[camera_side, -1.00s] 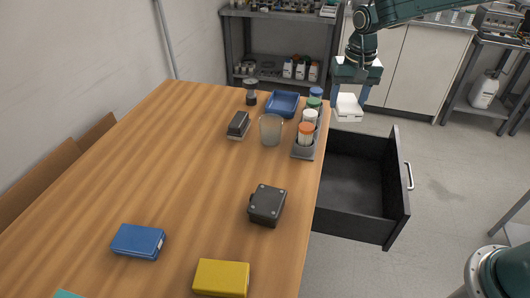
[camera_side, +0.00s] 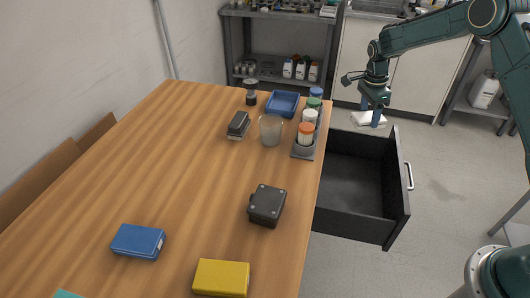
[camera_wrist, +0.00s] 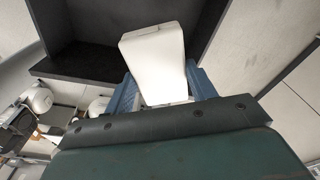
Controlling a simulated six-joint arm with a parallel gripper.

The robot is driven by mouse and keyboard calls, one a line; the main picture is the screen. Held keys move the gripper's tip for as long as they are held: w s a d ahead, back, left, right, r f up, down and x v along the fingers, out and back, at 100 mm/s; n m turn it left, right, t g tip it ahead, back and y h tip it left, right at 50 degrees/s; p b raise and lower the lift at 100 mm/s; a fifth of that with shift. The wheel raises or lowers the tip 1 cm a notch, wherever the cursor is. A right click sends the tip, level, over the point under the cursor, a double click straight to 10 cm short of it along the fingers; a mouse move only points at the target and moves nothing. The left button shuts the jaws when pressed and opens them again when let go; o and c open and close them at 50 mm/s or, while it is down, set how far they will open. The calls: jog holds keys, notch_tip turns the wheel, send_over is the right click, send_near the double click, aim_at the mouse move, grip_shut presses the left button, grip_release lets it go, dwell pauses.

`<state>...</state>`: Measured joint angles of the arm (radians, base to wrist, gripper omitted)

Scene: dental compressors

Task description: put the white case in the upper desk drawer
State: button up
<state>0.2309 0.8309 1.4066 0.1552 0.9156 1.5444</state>
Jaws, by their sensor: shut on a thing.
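The white case (camera_side: 367,119) is held between the blue fingers of my gripper (camera_side: 372,115), which is shut on it. In the side view it is in the air beyond the far end of the open drawer. In the wrist view the white case (camera_wrist: 157,60) sits between the fingers of my gripper (camera_wrist: 160,85), with dark drawer surfaces behind it. The open black desk drawer (camera_side: 398,190) juts out from the right side of the desk. Its visible inside is empty. Whether the case is over the drawer's far edge is hard to tell.
The wooden desk (camera_side: 190,170) carries a row of capped jars (camera_side: 305,133), a clear cup (camera_side: 271,130), a blue tray (camera_side: 283,104), a black box (camera_side: 267,204), a blue case (camera_side: 137,241) and a yellow case (camera_side: 221,277). Floor right of the drawer is clear.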

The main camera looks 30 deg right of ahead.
jog(key=d+f+m, duration=0.4)
jog(key=m, duration=0.1)
jog(key=shift+d+g, duration=0.2)
jog(key=shift+g, duration=0.1)
jog(key=shift+f, duration=0.15)
send_near(361, 173)
jog(key=f, duration=0.5)
jog(key=shift+s+d+f, duration=0.1)
jog(key=shift+d+f, duration=0.05)
jog(key=shift+d, duration=0.1)
dwell(0.3)
jog(key=shift+f, duration=0.2)
jog(key=o, duration=1)
jog(key=shift+r, duration=0.1)
jog(key=r, duration=0.8)
jog(key=w+a+r, duration=0.1)
jog(key=r, duration=0.3)
jog(key=shift+r, duration=0.1)
